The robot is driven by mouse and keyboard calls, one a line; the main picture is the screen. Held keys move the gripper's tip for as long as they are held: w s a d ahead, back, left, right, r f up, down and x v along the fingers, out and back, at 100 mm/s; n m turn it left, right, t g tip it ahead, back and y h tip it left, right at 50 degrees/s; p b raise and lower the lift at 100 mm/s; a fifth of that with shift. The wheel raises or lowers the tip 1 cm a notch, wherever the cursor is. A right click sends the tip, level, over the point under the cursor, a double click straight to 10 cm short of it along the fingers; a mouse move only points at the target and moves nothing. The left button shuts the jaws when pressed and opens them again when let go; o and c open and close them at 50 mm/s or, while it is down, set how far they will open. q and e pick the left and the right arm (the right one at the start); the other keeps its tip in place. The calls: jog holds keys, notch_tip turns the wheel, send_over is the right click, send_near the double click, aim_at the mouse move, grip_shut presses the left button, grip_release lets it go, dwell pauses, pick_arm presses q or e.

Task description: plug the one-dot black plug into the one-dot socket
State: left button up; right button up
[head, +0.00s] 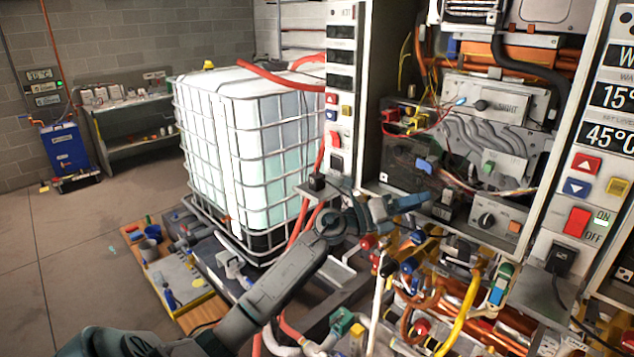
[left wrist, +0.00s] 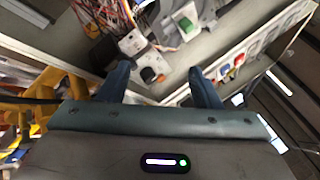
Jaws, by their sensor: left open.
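My left gripper (head: 418,203) is in front of the open middle heater in the head view. It is open, and its two fingers show apart with nothing between them in the left wrist view (left wrist: 160,88). A black plug (head: 317,182) sits at a small grey ledge below the left panel's red switch, left of my gripper and apart from it. Another black plug (head: 562,258) is at the right panel, below its red ON/OFF switch, with a cord hanging down. Dot marks on either plug are too small to read. I cannot pick out the one-dot socket. My right gripper is out of view.
The open heater holds a white box with a black knob (head: 487,218) and loose wires. Pipes and coloured valves (head: 440,290) crowd the space below my gripper. A caged white tank (head: 240,150) stands behind my left arm. The floor (head: 70,250) at left is clear.

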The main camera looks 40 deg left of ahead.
pick_arm(q)
jog(key=w+a+r+m+g+y, duration=0.25)
jog(key=a+m+g+y, duration=0.35)
jog(key=a, duration=0.8)
jog(key=s+a+r+n+g+y, duration=0.1)
jog(key=s+a+r+g+y, duration=0.1)
jog(key=a, duration=0.6)
jog(key=s+a+r+n+g+y, duration=0.2)
jog(key=s+a+g+y, duration=0.2)
jog(key=a, duration=0.3)
jog(key=shift+s+a+r, duration=0.35)
jog(key=shift+s, duration=0.5)
jog(key=shift+w+d, duration=0.1)
